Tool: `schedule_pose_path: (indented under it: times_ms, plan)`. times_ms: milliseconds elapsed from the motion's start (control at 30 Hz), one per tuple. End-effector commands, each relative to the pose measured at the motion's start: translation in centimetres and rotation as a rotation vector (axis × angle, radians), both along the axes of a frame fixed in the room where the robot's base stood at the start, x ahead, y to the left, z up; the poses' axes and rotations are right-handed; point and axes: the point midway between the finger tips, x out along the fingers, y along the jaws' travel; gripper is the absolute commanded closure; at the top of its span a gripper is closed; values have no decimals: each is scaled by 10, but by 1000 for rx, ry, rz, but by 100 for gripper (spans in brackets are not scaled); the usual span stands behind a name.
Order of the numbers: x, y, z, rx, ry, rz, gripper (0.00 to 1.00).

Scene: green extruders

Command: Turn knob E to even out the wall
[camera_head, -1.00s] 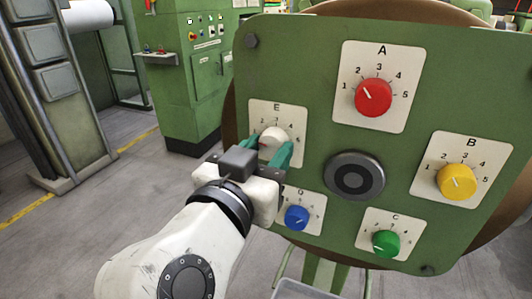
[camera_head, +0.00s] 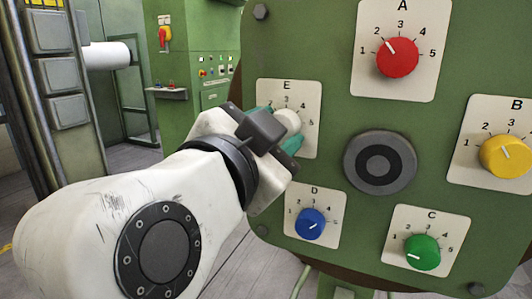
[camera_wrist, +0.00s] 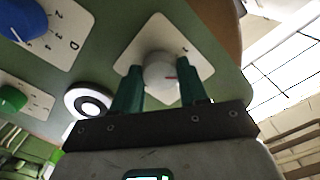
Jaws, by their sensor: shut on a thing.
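Knob E (camera_head: 288,122) is a white round knob on a pale plate marked 1 to 5, at the left side of the green panel (camera_head: 330,60). My gripper (camera_head: 279,127) is shut on it, with one teal finger at its upper left and the other below it. In the wrist view, knob E (camera_wrist: 162,70) sits between the two teal fingers, with a short red mark on its right part. The knob's pointer is not readable in the head view. Part of the E scale is hidden behind my gripper.
Red knob A (camera_head: 397,57), yellow knob B (camera_head: 506,155), green knob C (camera_head: 421,252) and blue knob D (camera_head: 310,223) surround a dark round hub (camera_head: 380,162). Knob D lies just below my gripper. A green cabinet (camera_head: 205,50) stands behind at left.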

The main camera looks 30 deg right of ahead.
Motion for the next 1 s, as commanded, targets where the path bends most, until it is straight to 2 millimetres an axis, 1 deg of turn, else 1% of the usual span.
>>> schedule_pose_path:
  times_ms: [233,633,667,900,1000]
  plan:
    - [0,0,0,30,-41,-1,88]
    - [0,0,1,32,-45,-1,88]
    - [0,0,1,32,-45,-1,54]
    - [0,0,0,32,-43,-1,32]
    - [0,0,0,32,-43,-1,32]
